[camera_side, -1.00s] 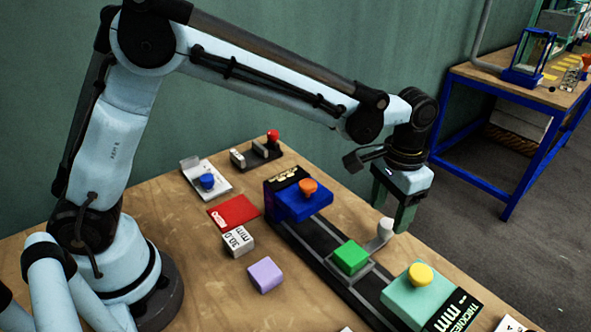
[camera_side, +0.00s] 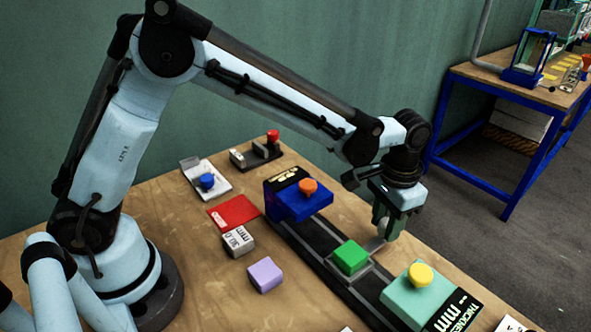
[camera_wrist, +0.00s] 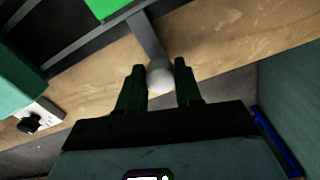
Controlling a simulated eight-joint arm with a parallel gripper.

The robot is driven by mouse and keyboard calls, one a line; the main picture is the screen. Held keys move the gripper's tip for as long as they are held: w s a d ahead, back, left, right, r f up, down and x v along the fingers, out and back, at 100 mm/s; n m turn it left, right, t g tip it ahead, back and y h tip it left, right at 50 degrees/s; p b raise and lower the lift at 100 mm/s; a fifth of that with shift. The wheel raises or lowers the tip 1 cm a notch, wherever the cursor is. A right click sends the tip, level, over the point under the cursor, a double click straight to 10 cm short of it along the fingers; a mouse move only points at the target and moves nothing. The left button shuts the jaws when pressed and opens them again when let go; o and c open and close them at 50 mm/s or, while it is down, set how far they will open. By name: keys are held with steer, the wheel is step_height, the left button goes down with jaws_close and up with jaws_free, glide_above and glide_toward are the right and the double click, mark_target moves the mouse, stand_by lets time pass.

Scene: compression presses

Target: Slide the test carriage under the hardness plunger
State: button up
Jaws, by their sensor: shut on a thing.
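The test carriage (camera_side: 372,269) is a grey frame on a black rail, with a green block (camera_side: 350,257) on it, about mid-rail. A pale round knob (camera_wrist: 160,76) stands on the carriage's side arm. My gripper (camera_side: 388,233) points down over this arm, and its dark green fingers are shut on the knob. The wrist view shows the knob between the fingers (camera_wrist: 159,88). In the side view the knob is mostly hidden by the fingers. A blue press with an orange knob (camera_side: 305,200) stands at the rail's far end. A teal press with a yellow knob (camera_side: 420,290), labelled thickness, stands at the near end.
Left of the rail on the wooden table lie a red card (camera_side: 233,212), a white mm block (camera_side: 237,242) and a lilac block (camera_side: 265,275). A white stand with a blue knob (camera_side: 206,181) is behind them. The rail is clear between carriage and presses.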

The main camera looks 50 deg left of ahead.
steer(key=a, duration=1.2)
steer(key=shift+a, duration=0.35)
jaws_close()
steer(key=o, duration=0.8)
jaws_free()
steer(key=shift+o, duration=1.4)
steer(key=shift+d, duration=0.1)
step_height(320, 180, up, 12)
